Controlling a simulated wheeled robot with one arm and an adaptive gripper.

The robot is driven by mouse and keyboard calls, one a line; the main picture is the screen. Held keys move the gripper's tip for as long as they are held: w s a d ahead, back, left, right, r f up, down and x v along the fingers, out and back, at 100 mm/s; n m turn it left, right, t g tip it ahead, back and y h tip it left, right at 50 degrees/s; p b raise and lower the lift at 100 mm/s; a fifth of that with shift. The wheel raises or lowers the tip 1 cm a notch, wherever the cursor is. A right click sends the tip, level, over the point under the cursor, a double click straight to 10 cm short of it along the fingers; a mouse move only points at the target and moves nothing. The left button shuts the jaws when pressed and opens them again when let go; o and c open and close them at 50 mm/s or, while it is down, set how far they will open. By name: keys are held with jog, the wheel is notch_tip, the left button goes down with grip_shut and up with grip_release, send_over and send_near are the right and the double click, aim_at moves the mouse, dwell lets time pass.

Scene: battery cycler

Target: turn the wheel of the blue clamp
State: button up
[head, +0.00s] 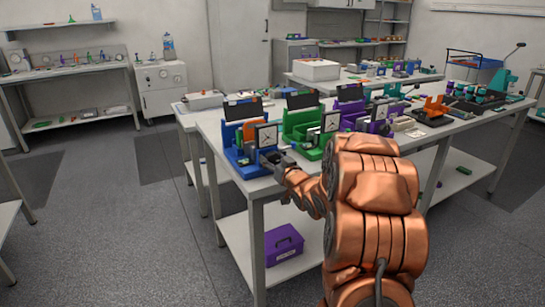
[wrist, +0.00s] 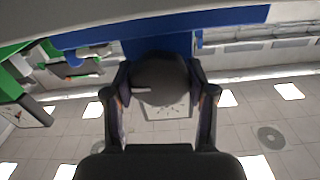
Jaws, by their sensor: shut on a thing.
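The blue clamp (head: 238,160) stands at the near left corner of the long white table in the head view, with a gauge-like dial (head: 266,136) on its front. Its blue body also shows at the top of the wrist view (wrist: 158,46). My gripper (head: 277,161) is at the clamp's front, below the dial. In the wrist view, the fingers of my gripper (wrist: 161,86) are on both sides of a round dark grey wheel (wrist: 160,74) and shut on it. The wheel covers part of the dial face behind it. In the head view the wheel is mostly hidden by my gripper.
A green clamp (head: 303,127) stands close to the right of the blue one, and a purple clamp (head: 352,112) is beyond it. An orange device (head: 434,108) sits farther right. A purple box (head: 284,244) is on the lower shelf. The floor at left is clear.

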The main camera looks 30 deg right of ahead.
dwell(0.4)
jog(key=o, duration=1.2)
jog(key=shift+s+a, duration=0.15)
jog(key=shift+s, duration=1.75)
jog(key=shift+s+a, duration=0.15)
jog(key=shift+s, duration=1.7)
